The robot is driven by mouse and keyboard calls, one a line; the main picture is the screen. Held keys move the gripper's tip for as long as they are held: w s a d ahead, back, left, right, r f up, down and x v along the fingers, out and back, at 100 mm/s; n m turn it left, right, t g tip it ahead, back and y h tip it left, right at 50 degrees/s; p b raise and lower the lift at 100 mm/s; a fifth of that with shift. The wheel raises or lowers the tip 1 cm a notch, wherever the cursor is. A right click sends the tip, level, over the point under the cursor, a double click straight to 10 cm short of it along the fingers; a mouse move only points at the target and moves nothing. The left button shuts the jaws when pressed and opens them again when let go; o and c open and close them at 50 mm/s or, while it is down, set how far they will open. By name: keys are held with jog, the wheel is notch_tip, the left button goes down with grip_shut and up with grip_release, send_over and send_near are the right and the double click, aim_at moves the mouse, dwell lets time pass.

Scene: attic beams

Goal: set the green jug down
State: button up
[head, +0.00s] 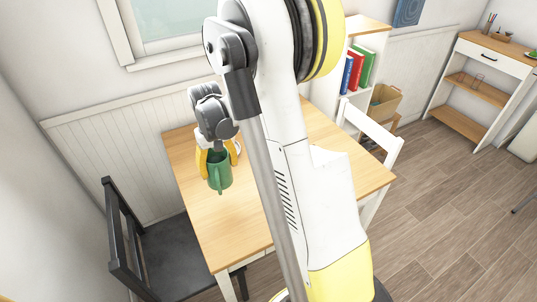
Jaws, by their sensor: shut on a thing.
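The green jug (219,178) shows in the head view at the left part of the wooden table (233,237), with its handle facing me. My gripper (217,158) is above and around the jug's upper part, with yellow-orange fingers on it, shut on the jug. The jug looks upright. I cannot tell whether its base touches the tabletop or hangs a little above it. My arm hides the middle of the table.
A black chair (165,255) stands at the table's left and a white chair (385,145) at its right. A bookshelf (368,40) with books and a cardboard box (384,100) are behind. The table's near left part is bare. A shelf desk (490,58) stands far right.

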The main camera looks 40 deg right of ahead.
jog(key=d, duration=0.6)
jog(key=shift+m, duration=0.5)
jog(key=shift+s+a+f+b, duration=1.05)
jog(key=shift+s+a+f, duration=0.15)
jog(key=shift+f, duration=0.65)
jog(key=shift+s+a+f+b, duration=1.15)
jog(key=shift+s+f, duration=0.2)
jog(key=shift+f, duration=0.45)
jog(key=shift+s+a+f+b, duration=1)
jog(key=shift+s+a+f, duration=0.2)
jog(key=shift+f, duration=0.65)
jog(key=shift+f, duration=0.2)
jog(key=o, duration=1.5)
jog(key=shift+c, duration=0.2)
jog(key=shift+r, duration=0.2)
